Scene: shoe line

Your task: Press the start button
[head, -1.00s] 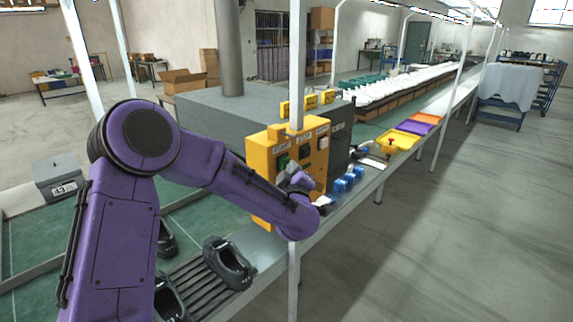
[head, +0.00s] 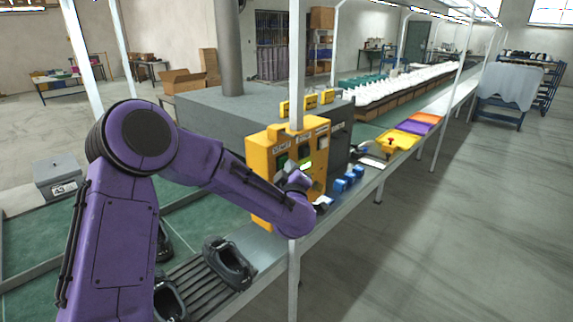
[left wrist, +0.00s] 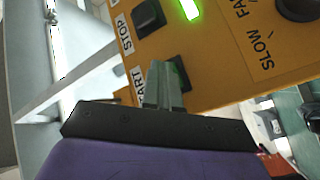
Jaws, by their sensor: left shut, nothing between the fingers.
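The yellow control box (head: 262,176) stands beside the line in the head view, and its face fills much of the left wrist view (left wrist: 215,50). In the head view my left gripper (head: 290,173) is small in front of the box. The stop button (left wrist: 148,17) is close by. A bright green light (left wrist: 190,8) is lit. My right gripper is out of view.
A dark speed knob (left wrist: 298,6) is on the same face. Blue blocks (head: 348,178) lie on the line right of the box. Dark shoes (head: 229,262) sit on the rollers in front. Orange and purple trays (head: 421,124) are farther along. The floor at right is clear.

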